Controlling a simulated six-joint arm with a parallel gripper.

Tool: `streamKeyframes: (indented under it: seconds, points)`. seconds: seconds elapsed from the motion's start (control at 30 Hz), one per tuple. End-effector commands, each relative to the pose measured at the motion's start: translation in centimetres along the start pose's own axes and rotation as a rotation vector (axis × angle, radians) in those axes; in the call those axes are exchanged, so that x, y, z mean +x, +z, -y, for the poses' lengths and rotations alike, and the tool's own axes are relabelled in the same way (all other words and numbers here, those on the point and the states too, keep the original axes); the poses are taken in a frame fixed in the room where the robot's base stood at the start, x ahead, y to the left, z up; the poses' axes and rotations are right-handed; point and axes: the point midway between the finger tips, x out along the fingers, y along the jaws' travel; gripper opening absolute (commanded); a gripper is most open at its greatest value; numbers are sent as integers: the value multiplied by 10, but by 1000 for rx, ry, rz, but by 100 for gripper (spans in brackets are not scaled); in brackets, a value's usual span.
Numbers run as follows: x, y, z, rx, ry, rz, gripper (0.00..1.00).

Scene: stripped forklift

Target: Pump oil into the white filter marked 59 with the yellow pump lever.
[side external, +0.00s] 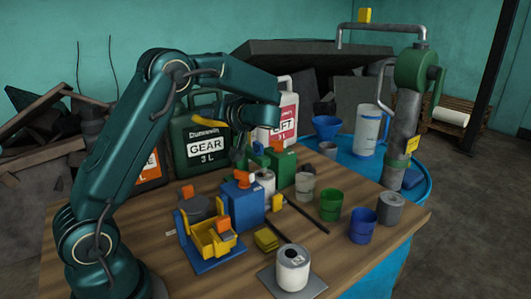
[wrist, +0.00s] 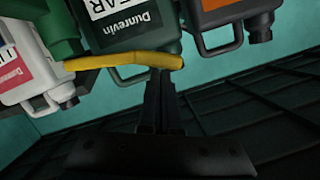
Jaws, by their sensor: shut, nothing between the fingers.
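The yellow pump lever (wrist: 120,61) crosses the wrist view as a long, slightly curved bar. Its right end is at the tips of my gripper (wrist: 160,82); I cannot tell whether they touch. The fingers are together with nothing between them. In the side view my gripper (side external: 239,153) points down behind the small blue and green machines, and its tips are partly hidden. One white filter (side external: 293,272) stands upright on a grey plate at the table's front. Another white filter (side external: 265,181) stands between the blue and green machines. No number 59 is readable on either.
The blue machine (side external: 241,208) and green machine (side external: 280,172) stand close to my gripper. A green GEAR can (side external: 205,165) and a white can (side external: 283,118) stand behind. Green (side external: 330,204) and blue (side external: 363,225) cups stand at right. A drum pump (side external: 405,110) rises at far right.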

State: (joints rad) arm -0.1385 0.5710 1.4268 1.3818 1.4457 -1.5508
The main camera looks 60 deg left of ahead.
Motion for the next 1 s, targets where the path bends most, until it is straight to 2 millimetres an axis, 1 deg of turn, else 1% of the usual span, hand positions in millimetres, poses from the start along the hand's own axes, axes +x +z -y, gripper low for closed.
streamKeyframes:
  seconds: [0.27,0.5,0.8,1.0]
  points:
    - [4,16,1,-126,31,1,0]
    - [9,36,-2,-296,74,3,0]
    - [14,54,-8,-290,72,2,0]
    - [15,60,-11,-291,72,3,0]
